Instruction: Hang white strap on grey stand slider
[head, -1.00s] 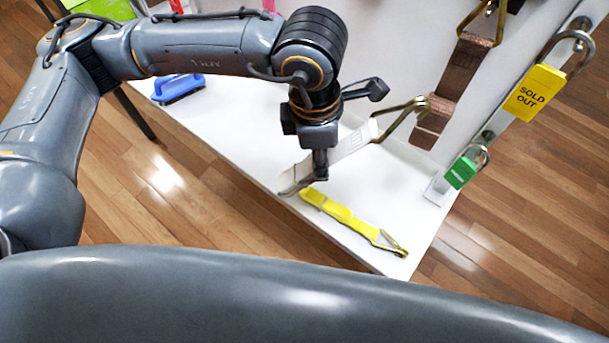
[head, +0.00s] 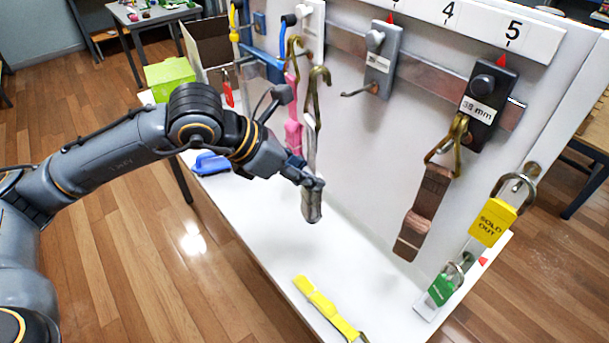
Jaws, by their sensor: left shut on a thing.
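The white strap (head: 310,138) hangs upright in front of the wall panel, with its brass hook (head: 316,88) at the top and its folded end below. My left gripper (head: 310,183) is shut on the strap's lower part and holds it above the white shelf. The grey slider (head: 380,62) sits on the metal rail, up and to the right of the strap's hook. Its bent wire peg sticks out to the left and is empty. The strap's hook is apart from that peg. My right gripper is not in view.
A black slider (head: 487,100) marked 38 mm holds a brown strap (head: 425,210). A pink strap (head: 293,125) hangs just left of the white one. A yellow strap (head: 325,308) lies on the shelf (head: 350,265). A yellow SOLD OUT padlock (head: 492,222) and a green padlock (head: 440,288) are at right.

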